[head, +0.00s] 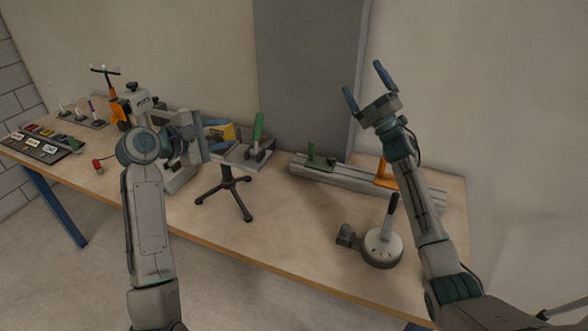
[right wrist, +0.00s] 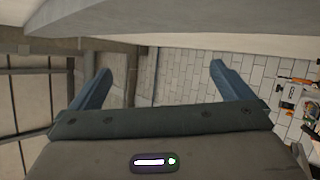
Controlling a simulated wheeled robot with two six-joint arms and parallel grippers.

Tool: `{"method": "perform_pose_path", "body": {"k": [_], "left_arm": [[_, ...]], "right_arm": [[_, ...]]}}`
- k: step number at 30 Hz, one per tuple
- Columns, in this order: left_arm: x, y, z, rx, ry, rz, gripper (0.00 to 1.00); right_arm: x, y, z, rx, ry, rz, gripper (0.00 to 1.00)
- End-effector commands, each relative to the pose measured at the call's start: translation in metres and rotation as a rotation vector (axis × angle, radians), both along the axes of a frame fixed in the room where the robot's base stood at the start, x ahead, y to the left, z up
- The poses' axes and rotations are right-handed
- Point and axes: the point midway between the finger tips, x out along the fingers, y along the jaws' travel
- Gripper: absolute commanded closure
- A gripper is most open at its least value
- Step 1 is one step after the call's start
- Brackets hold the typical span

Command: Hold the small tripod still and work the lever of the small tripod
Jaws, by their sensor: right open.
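The small tripod (head: 228,183) stands on the bench in the head view, its dark legs spread below a grey head plate. Its green lever (head: 258,132) rises from the right part of the head. My left gripper (head: 221,134) is at the left side of the tripod head, pointing right, with something yellow showing by its fingers. I cannot tell whether it grips the head. My right gripper (head: 363,80) is open and empty, raised high to the right of the tripod and well apart from the lever. The right wrist view shows its two spread fingers (right wrist: 160,72) with nothing between them.
A grey rail (head: 345,178) with green and orange clamps lies right of the tripod. A round dial base with a dark-handled lever (head: 382,248) stands at the front right. Switch panels (head: 40,146) and an orange-and-grey device (head: 120,110) are at the left. Bench between tripod and dial is clear.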

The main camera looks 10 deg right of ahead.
Motion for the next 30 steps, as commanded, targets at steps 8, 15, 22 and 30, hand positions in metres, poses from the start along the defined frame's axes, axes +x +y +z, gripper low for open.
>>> {"method": "perform_pose_path", "body": {"k": [8,15,22,30], "left_arm": [[0.000,0.000,0.000,0.000,0.000,0.000,0.64],[0.000,0.000,0.000,0.000,0.000,0.000,0.64],[0.000,0.000,0.000,0.000,0.000,0.000,0.64],[0.000,0.000,0.000,0.000,0.000,0.000,0.64]], "right_arm": [[-0.038,0.122,-0.012,-0.537,-0.237,-0.041,0.00],[-0.059,0.179,-0.097,-1.110,-0.422,-0.160,0.00],[-0.074,0.200,-0.162,-1.477,-0.565,-0.193,0.00],[-0.072,0.213,-0.180,-1.579,-0.613,-0.194,0.00]]}}
